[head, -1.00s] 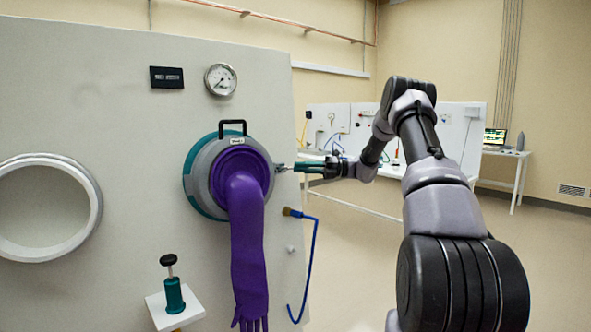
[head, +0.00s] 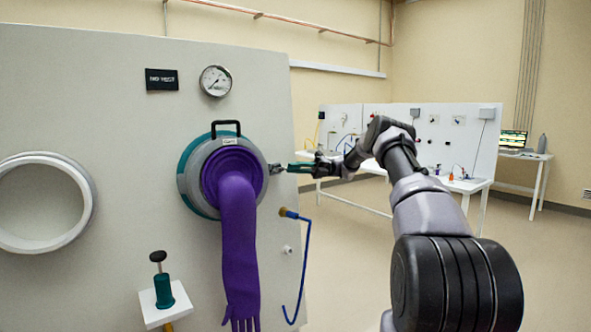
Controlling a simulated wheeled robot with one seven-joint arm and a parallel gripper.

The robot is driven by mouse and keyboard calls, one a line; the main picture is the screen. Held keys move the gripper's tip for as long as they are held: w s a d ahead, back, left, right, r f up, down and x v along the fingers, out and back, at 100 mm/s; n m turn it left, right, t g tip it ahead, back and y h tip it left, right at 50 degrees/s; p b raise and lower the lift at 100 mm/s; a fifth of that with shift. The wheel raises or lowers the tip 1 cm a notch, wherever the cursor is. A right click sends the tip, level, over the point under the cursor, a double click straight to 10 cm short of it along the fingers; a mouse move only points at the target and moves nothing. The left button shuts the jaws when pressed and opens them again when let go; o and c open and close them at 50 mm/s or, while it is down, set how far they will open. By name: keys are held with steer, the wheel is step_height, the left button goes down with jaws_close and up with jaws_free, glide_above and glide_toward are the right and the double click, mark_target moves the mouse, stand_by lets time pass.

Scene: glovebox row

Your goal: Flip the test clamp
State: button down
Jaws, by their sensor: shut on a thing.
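The glove port ring (head: 190,178), grey with a teal edge, is fixed on the upright pale panel. A purple glove (head: 240,255) hangs out of it, fingers down. A small metal clamp (head: 275,169), which I take to be the test clamp, sits at the ring's right edge. My gripper (head: 287,168), with teal fingers, reaches in from the right and is shut on the clamp's outer end. The fingertips and the clamp's lever are tiny here, so the lever's exact angle cannot be told.
A blue hose (head: 307,265) hangs from a brass fitting just below my gripper. A teal hand pump (head: 163,290) stands on a small white shelf at lower left. An empty round port (head: 88,205) is at far left. White benches stand behind; the floor at right is clear.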

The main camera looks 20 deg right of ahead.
steer(key=c, duration=0.8)
jaws_free()
steer(key=v, duration=1)
steer(key=shift+w+d, duration=0.15)
steer(key=shift+d, duration=0.2)
